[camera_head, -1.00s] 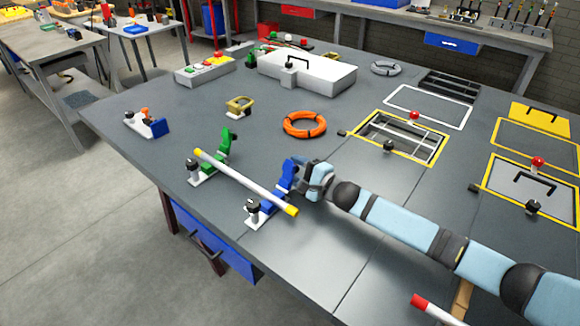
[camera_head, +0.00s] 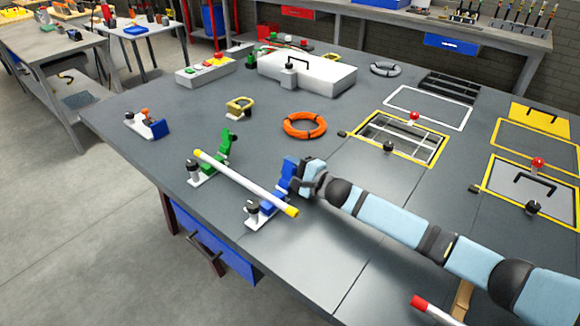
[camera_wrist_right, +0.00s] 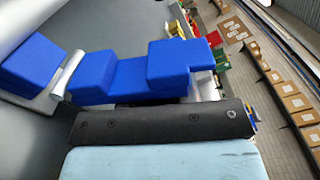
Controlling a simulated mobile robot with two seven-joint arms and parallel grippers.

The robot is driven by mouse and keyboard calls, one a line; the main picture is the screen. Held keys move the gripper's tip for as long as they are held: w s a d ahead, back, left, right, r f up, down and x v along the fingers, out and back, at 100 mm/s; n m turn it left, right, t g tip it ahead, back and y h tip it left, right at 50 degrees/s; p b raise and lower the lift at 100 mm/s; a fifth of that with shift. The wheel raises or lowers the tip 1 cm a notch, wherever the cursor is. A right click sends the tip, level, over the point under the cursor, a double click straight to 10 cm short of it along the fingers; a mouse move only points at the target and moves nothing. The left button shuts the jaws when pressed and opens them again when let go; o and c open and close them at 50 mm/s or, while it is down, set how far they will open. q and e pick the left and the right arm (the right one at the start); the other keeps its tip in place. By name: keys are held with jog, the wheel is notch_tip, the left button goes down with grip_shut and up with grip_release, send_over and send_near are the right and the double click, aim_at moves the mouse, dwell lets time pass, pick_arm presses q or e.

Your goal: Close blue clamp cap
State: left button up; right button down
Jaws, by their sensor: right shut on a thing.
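The blue clamp (camera_head: 274,197) stands on a white base near the table's front edge, with its blue cap (camera_head: 290,168) raised and open. A white rod with yellow ends (camera_head: 245,182) lies across the blue clamp and the green clamp (camera_head: 223,152), whose cap also stands up. My right gripper (camera_head: 297,183) is at the right side of the blue cap and is shut on it. In the right wrist view the blue cap (camera_wrist_right: 180,65) lies along a dark finger (camera_wrist_right: 160,123); the other finger is hidden. My left gripper is not in view.
An orange ring (camera_head: 304,125), a yellow clamp-like part (camera_head: 239,106) and a white box (camera_head: 306,75) sit farther back. A small blue and white clamp (camera_head: 147,124) is at the left. A red-tipped rod (camera_head: 432,308) lies at the lower right. Table around the orange ring is clear.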

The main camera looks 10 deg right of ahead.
jog(key=shift+s+a+r+n+p, duration=0.15)
jog(key=shift+r+n+p, duration=0.25)
jog(key=shift+p, duration=0.25)
jog(key=shift+s+a+r+n+p, duration=0.1)
jog(key=shift+r+n+p, duration=0.2)
jog(key=shift+n+p, duration=0.3)
jog(key=n+p, duration=0.1)
jog(key=a+r+n+p, duration=0.1)
jog(key=shift+s+n+p, duration=0.3)
jog(key=shift+s+a+r+n+p, duration=0.1)
jog(key=shift+s+a+n+p, duration=0.15)
jog(key=shift+n, duration=0.25)
jog(key=shift+s+a+r+n+p, duration=0.1)
jog(key=shift+n+p, duration=0.2)
jog(key=shift+n, duration=0.2)
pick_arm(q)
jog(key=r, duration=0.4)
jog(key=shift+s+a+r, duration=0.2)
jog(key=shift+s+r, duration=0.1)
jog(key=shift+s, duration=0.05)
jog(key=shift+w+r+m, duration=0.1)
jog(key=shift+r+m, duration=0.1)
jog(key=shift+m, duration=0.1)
